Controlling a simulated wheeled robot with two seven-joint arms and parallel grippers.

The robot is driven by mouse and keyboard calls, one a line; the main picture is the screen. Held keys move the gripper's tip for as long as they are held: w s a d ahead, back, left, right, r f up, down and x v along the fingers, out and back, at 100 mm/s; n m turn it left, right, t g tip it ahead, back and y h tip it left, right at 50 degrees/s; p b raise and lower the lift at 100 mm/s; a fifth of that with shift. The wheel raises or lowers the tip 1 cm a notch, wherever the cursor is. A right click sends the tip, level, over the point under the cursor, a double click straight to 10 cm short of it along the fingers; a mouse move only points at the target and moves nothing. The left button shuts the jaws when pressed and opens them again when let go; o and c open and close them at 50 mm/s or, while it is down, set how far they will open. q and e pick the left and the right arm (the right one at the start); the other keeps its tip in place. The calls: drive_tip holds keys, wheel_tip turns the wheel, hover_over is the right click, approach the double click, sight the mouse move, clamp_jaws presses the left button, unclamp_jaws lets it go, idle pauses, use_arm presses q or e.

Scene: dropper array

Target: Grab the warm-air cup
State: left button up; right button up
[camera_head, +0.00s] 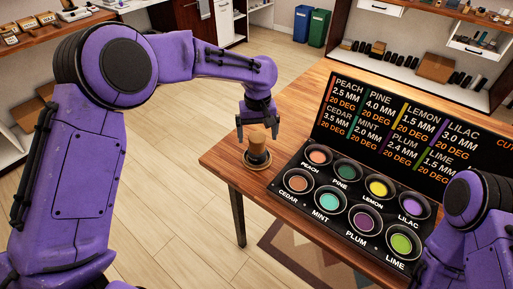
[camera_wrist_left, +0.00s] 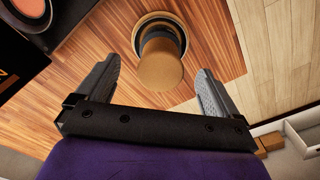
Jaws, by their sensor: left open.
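A tan, cork-coloured cup (camera_head: 256,137) stands on a dark round base (camera_head: 257,162) near the left corner of the wooden table. My left gripper (camera_head: 257,122) is just above it, pointing down, with its fingers spread. In the left wrist view the cup (camera_wrist_left: 161,62) shows between and beyond the two open fingers of the left gripper (camera_wrist_left: 156,88), apart from both. No label on the cup can be read. My right arm shows at the right edge of the head view, but its gripper is out of sight.
A black tray (camera_head: 296,216) with several coloured round wells, labelled PEACH to LIME, lies right of the cup. A black sign board (camera_head: 400,130) stands behind it. The wooden table (camera_head: 225,158) is bare around the cup, close to its left edge.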

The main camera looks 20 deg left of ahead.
sight(257, 146)
use_arm(q)
wheel_tip(257, 146, down, 5)
drive_tip(key=shift+w+f+p, duration=0.1)
drive_tip(key=shift+f+p, duration=0.05)
drive_tip(key=shift+p, duration=0.7)
drive_tip(key=shift+a+f, duration=0.1)
drive_tip(key=shift+f, duration=0.2)
drive_tip(key=c, duration=1.3)
drive_tip(key=shift+r, duration=0.1)
